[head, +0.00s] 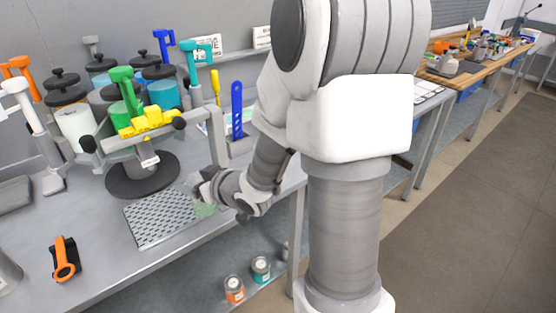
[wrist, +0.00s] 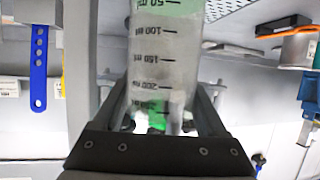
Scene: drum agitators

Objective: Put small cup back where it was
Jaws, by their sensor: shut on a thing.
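The small cup (wrist: 165,60) is translucent with black millilitre marks and a green tint, and it fills the middle of the wrist view. My gripper (wrist: 150,90) has a finger on each side of it and is shut on it. In the head view my gripper (head: 203,195) is low over the right end of the perforated metal plate (head: 155,222) near the bench's front edge. A pale green patch (head: 205,209) beside the fingers appears to be the cup, mostly hidden. Whether its bottom touches the plate cannot be told.
A stand on a round dark base (head: 142,180) with a yellow clamp (head: 152,121) is just behind the plate. Lidded cans (head: 162,92) and colored-handled tools crowd the back. An orange-black tool (head: 64,260) lies front left. Two small cans (head: 234,288) stand below the bench.

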